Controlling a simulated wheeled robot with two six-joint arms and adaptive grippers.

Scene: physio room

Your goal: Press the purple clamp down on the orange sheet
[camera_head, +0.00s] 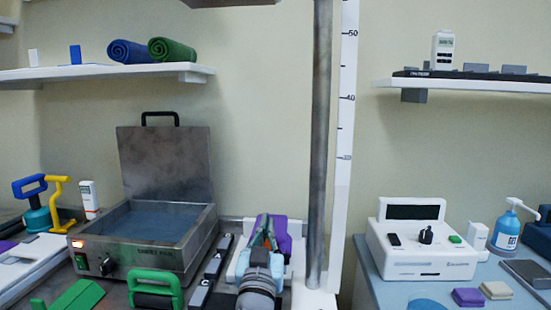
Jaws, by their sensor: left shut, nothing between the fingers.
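The purple clamp (281,240) stands on a white base (292,268) at the back of the left bench, near the metal post. My left gripper (265,232) is shut and empty. It is in front of the clamp and overlaps it in the view, so I cannot tell whether they touch. A small orange sliver shows between the gripper and the clamp; I cannot tell whether it is the orange sheet. Most of the sheet is hidden or not seen. My right gripper is not in view.
An open-lidded metal water bath (150,262) stands left of my left arm. A green-handled item (155,290) and a dark strip (213,272) lie close by. The metal post (319,150) rises just right of the clamp. A white device (421,263) sits on the right table.

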